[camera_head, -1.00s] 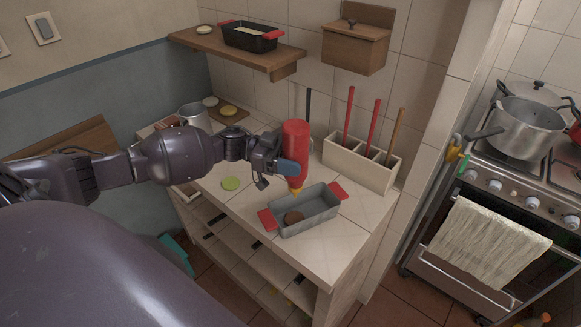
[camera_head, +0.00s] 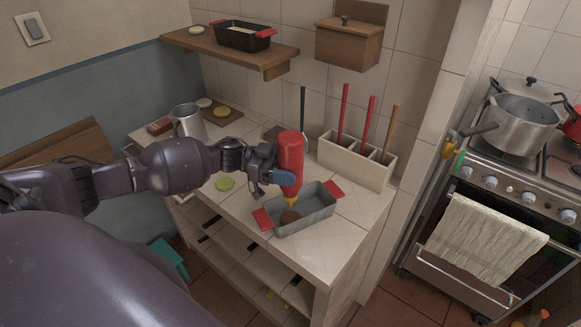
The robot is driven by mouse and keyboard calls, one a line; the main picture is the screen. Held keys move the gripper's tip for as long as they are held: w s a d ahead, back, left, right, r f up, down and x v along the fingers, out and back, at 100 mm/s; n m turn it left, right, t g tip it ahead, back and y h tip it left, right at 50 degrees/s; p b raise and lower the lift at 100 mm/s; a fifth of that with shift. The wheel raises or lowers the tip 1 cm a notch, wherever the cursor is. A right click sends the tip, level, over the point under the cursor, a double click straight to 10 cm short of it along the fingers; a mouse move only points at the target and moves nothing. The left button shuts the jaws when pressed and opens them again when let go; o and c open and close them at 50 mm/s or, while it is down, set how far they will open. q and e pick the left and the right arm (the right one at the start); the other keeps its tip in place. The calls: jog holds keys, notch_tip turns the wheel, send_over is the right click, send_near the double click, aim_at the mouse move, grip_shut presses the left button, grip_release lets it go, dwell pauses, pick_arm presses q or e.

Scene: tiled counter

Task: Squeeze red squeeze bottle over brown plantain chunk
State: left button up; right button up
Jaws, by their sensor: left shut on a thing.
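My left gripper (camera_head: 277,178) is shut on the red squeeze bottle (camera_head: 291,155). The bottle is upside down, with its yellow nozzle (camera_head: 291,203) pointing down. It is above the left part of a grey loaf pan (camera_head: 315,217) with red handles. A brown round chunk (camera_head: 289,217), which looks like the plantain chunk, lies in the left end of the pan. The nozzle is just above the chunk; I cannot tell whether they touch. No sauce can be made out. My right gripper is not in view.
A white holder (camera_head: 357,160) with long-handled utensils stands behind the pan. A green disc (camera_head: 225,184) lies left of it. A metal mug (camera_head: 188,122) stands at the back left. A stove (camera_head: 515,190) with pots is at the right. The counter front right is clear.

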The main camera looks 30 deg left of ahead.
pick_arm(q)
jog(key=shift+p, duration=0.3)
dwell(0.5)
jog(key=shift+o, duration=0.6)
jog(key=c, duration=0.5)
jog(key=o, duration=0.4)
dwell(0.3)
